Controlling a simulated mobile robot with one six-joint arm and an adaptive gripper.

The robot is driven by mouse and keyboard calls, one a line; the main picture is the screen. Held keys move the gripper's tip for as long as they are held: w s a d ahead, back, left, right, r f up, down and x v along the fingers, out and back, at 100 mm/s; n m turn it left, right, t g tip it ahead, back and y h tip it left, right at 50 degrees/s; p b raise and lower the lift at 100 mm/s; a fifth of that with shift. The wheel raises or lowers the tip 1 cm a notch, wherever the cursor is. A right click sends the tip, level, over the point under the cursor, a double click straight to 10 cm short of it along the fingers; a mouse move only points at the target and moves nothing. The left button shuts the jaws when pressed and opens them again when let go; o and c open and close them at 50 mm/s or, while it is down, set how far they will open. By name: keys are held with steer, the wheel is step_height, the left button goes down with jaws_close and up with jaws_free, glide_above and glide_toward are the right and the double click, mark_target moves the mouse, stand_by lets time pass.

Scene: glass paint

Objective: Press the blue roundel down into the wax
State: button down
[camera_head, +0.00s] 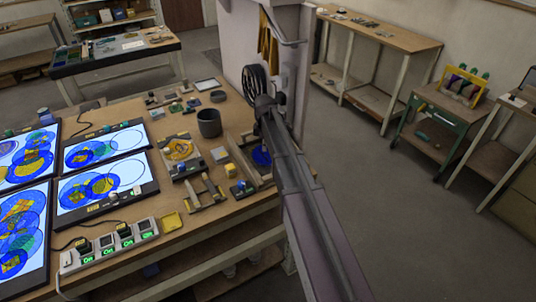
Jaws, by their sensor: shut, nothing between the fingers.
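The blue roundel (261,156) shows as a dark blue disc in a shallow wooden frame (241,147) at the right edge of the worktable. My arm partly covers that frame's right side. My gripper (258,128) is at the far end of my arm, small and dark, above the frame and the roundel. It is shut and empty. Its fingertips are hard to make out, and I cannot tell whether they touch the roundel. I cannot make out the wax under or around the roundel.
Lit panels (105,185) with blue and yellow glass fill the left. A pale post (245,45) rises behind my gripper. Open floor lies right.

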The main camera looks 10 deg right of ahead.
mark_target(265, 155)
steer(key=shift+f+b, duration=1.25)
stand_by(1.2)
steer(key=shift+r, duration=0.1)
stand_by(0.6)
steer(key=shift+r+p, duration=3.4)
steer(key=shift+p, duration=0.15)
steer(key=s+m, duration=1.5)
steer(key=s, duration=1.1)
steer(key=shift+s+m, duration=0.25)
steer(key=shift+m, duration=0.05)
steer(key=shift+d, duration=0.1)
